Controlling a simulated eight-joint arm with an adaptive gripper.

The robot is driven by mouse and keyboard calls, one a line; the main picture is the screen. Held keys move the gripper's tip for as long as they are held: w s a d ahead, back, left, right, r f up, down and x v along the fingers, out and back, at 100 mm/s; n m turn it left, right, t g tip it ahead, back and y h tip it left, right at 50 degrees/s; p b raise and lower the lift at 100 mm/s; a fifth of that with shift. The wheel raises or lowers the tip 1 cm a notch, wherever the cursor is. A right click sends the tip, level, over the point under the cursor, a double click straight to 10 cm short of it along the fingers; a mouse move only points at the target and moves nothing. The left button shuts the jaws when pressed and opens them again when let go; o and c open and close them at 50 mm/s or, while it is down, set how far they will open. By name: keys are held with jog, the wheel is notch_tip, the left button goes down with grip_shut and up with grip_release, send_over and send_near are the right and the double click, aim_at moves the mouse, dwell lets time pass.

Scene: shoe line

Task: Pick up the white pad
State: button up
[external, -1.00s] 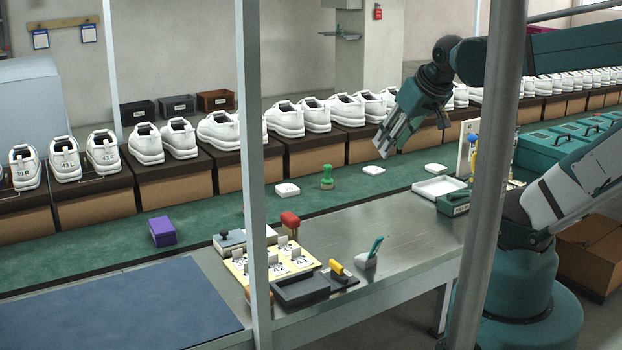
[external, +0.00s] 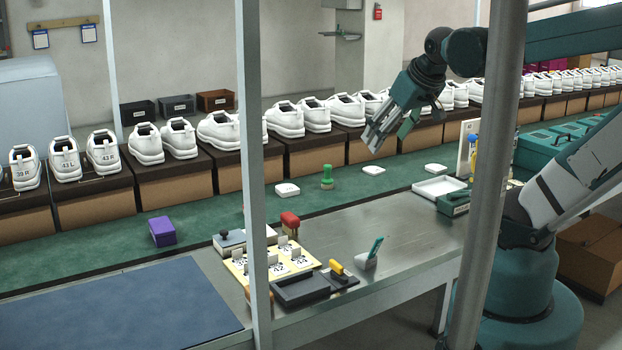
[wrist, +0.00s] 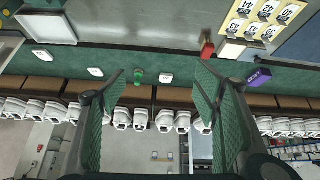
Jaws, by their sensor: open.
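Three small white pads lie apart on the green belt. In the external view one pad (external: 287,189) is left of a green stamp, another pad (external: 373,170) is right of it, and a third pad (external: 435,168) is farther right. My gripper (external: 385,139) is open and empty, above the belt near the middle pad, fingers tilted down. Its fingers (wrist: 161,66) also show spread apart in the wrist view.
A green stamp (external: 327,177) stands between two pads. A white tray (external: 439,187) is at the right, a purple box (external: 162,231) at the left. White shoes on boxes line the back of the belt. The steel table (external: 400,225) has clear room right of centre.

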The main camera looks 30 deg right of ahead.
jog(key=w+r+n+g+p, duration=0.1)
jog(key=w+r+n+g, duration=0.2)
jog(key=w, duration=0.9)
jog(key=n+g+p, duration=0.4)
jog(key=n, duration=0.9)
send_over(287, 187)
notch_tip(287, 187, down, 24)
jog(key=shift+r, duration=0.1)
jog(key=shift+b, duration=0.3)
jog(key=shift+f, duration=1.3)
